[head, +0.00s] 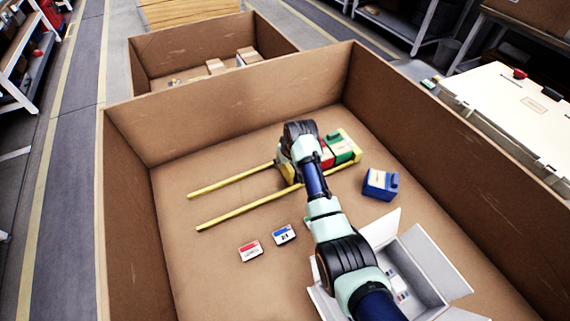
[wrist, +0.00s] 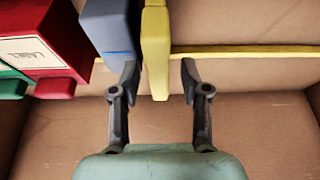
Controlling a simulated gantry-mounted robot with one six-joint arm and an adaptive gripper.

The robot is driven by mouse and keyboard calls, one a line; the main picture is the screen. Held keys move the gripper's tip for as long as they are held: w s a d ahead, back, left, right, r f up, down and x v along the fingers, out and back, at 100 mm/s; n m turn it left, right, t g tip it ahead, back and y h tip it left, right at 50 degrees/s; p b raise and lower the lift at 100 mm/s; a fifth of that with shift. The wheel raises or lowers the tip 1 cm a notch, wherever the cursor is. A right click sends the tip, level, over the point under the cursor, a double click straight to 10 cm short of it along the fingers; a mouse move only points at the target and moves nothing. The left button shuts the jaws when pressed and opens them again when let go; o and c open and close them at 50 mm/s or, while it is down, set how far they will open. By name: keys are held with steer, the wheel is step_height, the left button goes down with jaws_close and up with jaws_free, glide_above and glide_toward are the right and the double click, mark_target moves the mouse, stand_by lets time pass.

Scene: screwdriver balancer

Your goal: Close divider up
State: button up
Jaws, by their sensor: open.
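The yellow divider (wrist: 154,45) stands on the yellow rails (head: 250,209) and shows in the wrist view between the fingers of my gripper (wrist: 159,75). The fingers are open, with clear room between the divider and the right finger. The left finger is close to a blue block (wrist: 109,27), which stands beside the divider. Left of it are a red block (wrist: 45,50) with a white label and a green block. In the head view the red block (head: 326,155) and green block (head: 339,147) show past my arm, which hides the divider and my fingers.
A separate blue box (head: 380,184) stands right of the rails. A red and white card (head: 250,251) and a blue and white card (head: 285,235) lie on the floor of the big cardboard box (head: 240,115). An open white carton (head: 428,268) sits front right. The left floor is clear.

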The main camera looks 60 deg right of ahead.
steer(key=shift+w+d+f, duration=0.1)
steer(key=shift+d+f, duration=0.05)
steer(key=shift+f, duration=0.2)
steer(key=shift+c, duration=0.2)
jaws_close()
steer(key=s+d, duration=0.1)
steer(key=d, duration=0.1)
steer(key=s+d, duration=0.2)
steer(key=shift+s, duration=0.1)
steer(key=shift+o, duration=0.2)
jaws_free()
